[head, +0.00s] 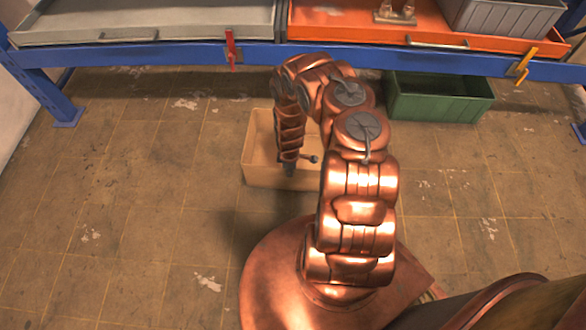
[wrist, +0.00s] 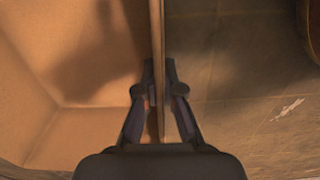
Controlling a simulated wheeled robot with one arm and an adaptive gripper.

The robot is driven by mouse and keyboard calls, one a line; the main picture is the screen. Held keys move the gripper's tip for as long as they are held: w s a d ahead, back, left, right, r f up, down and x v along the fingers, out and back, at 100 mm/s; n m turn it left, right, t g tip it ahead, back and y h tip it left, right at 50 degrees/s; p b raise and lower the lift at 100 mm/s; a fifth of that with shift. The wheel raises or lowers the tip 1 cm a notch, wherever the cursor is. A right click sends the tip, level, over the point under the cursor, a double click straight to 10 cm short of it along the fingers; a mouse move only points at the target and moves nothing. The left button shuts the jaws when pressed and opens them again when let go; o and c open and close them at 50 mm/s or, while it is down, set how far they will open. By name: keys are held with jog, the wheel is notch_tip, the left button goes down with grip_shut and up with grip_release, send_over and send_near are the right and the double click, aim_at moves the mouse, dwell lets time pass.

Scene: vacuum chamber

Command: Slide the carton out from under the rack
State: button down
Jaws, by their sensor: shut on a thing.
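The carton (head: 262,176) is an open, light tan box on the floor in the head view, in front of the blue rack (head: 180,56). Its far part comes near the rack's front beam, and my arm hides its right side. In the wrist view the inside of the carton (wrist: 60,70) fills the left half and looks empty. My gripper (head: 289,168) is at the carton's near wall, pointing down. In the wrist view my gripper (wrist: 158,85) has one finger on each side of the thin wall and is shut on it.
A green crate (head: 440,98) stands on the floor under the rack, to the right of the carton. A grey tray (head: 140,28) and an orange tray (head: 420,38) sit on the rack above. The tiled floor is clear at left and right.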

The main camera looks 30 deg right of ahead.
jog(key=shift+s+a, duration=0.3)
jog(key=c, duration=1.2)
grip_release()
jog(key=shift+c, duration=0.2)
jog(key=shift+r, duration=0.15)
notch_tip(320, 180, up, 12)
dwell(0.6)
